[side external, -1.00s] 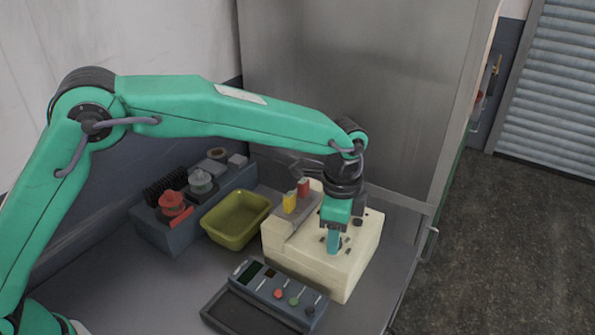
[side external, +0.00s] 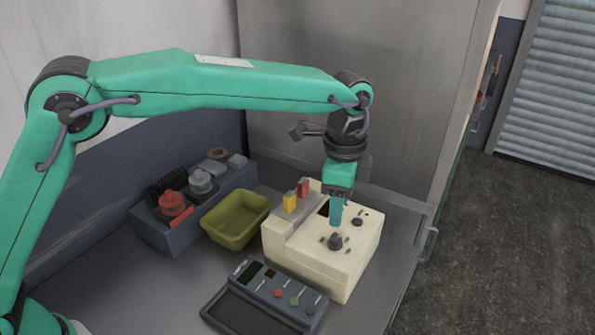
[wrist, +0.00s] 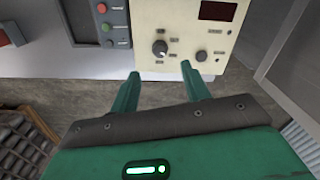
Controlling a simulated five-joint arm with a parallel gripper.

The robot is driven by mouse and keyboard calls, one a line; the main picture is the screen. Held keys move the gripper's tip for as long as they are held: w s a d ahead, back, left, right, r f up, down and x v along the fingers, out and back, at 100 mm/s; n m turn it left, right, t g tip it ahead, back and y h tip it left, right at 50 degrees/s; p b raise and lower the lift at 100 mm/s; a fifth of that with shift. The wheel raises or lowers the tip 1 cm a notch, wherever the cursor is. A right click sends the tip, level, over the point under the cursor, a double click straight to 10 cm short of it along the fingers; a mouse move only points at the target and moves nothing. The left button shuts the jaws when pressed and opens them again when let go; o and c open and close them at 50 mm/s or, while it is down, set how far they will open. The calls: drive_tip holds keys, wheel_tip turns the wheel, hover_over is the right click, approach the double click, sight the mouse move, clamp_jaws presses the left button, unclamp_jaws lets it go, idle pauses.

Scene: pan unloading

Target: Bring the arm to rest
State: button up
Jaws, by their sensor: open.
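My gripper (side external: 337,217) hangs from the teal arm, pointing down above the cream instrument box (side external: 335,272). In the wrist view my gripper (wrist: 157,85) has its two teal fingers apart with nothing between them. A dark knob (side external: 335,241) on the box's top is just below the fingers in the side view. In the wrist view the knob (wrist: 159,48) shows beyond the fingertips, clear of them. A smaller knob (wrist: 201,56) and a dark red display (wrist: 218,11) are on the same panel.
An olive tray (side external: 264,206) stands left of the box. A grey control unit with coloured buttons (side external: 281,292) lies in front. A grey rack (side external: 165,233) with red and grey items is at the back left. A metal cabinet wall (side external: 290,60) rises behind.

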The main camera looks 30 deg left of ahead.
drive_tip(key=s+a+r+n+t, duration=0.1)
drive_tip(key=s+a+r+n, duration=0.35)
drive_tip(key=a, duration=0.45)
drive_tip(key=s+a+r+n+t, duration=0.1)
drive_tip(key=s+a+r+n, duration=0.3)
drive_tip(key=a, duration=0.5)
drive_tip(key=s+a+f+n+t, duration=0.2)
drive_tip(key=s+a+n, duration=0.4)
drive_tip(key=s+a, duration=0.6)
drive_tip(key=s+t, duration=0.1)
drive_tip(key=s, duration=0.2)
drive_tip(key=shift+s+a+f+t, duration=0.25)
drive_tip(key=shift+s+f+t, duration=0.05)
drive_tip(key=shift+f, duration=0.1)
drive_tip(key=shift+n, duration=0.25)
